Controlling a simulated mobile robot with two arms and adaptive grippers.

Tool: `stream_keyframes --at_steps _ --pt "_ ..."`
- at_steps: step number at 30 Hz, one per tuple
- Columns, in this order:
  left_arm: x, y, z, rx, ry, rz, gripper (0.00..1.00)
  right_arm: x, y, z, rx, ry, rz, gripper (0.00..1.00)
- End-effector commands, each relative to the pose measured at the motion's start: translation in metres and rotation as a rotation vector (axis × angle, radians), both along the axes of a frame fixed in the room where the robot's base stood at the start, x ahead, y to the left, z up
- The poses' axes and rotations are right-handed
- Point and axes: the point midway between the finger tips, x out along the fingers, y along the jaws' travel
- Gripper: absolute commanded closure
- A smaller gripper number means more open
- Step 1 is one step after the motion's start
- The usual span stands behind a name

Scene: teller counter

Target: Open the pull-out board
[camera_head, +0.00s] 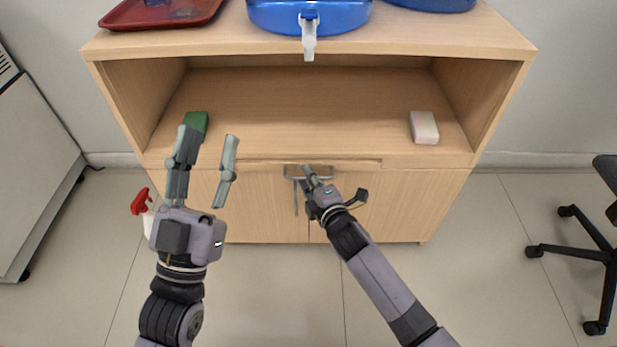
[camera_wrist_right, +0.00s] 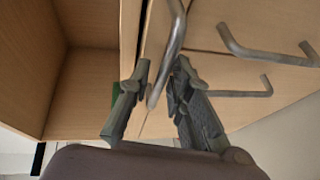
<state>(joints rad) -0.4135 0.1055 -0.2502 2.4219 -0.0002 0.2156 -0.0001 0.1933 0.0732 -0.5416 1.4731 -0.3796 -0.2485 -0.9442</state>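The pull-out board (camera_head: 260,162) is a thin wooden strip under the open shelf, with its front edge almost flush with the cabinet. Its metal bar handle (camera_head: 292,172) is at the middle; in the right wrist view the handle (camera_wrist_right: 176,42) passes between my fingers. My right gripper (camera_head: 312,176) is at this handle, fingers apart on either side of the bar; a gap shows beside the left finger in the wrist view (camera_wrist_right: 160,68). Contact is unclear. My left gripper (camera_head: 208,140) is open and empty, raised in front of the shelf's left part.
Below are cabinet doors (camera_head: 265,205) with bar handles (camera_wrist_right: 245,93). On the shelf lie a green block (camera_head: 197,122) and a white-pink block (camera_head: 424,127). A red tray (camera_head: 120,20) and blue containers (camera_head: 345,14) stand on top. A spray bottle (camera_head: 141,203) stands left, a chair (camera_head: 590,250) right.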

Motion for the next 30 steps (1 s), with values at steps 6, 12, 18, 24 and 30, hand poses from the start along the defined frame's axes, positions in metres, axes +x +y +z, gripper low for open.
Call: stream_keyframes --at_steps 6,12,18,24,30 --pt "0.0002 0.0001 -0.0004 0.0 0.001 0.0 0.6 -0.0002 -0.0002 -0.0002 0.0 0.0 0.0 0.98" --pt "0.0003 0.0001 -0.0005 0.001 0.002 0.0 0.6 -0.0002 -0.0003 -0.0003 0.0 0.0 0.0 1.0" --pt "0.0002 0.0002 -0.0005 0.001 0.002 0.0 0.6 -0.0003 -0.0003 -0.0005 0.001 0.001 0.0 1.0" --pt "0.0002 0.0002 -0.0005 0.001 0.002 0.0 0.6 -0.0003 -0.0004 -0.0006 0.001 0.001 0.0 1.0" --pt "0.0004 0.0 -0.0001 0.001 0.003 0.0 0.6 -0.0004 -0.0003 -0.0005 0.001 0.002 0.0 1.0"
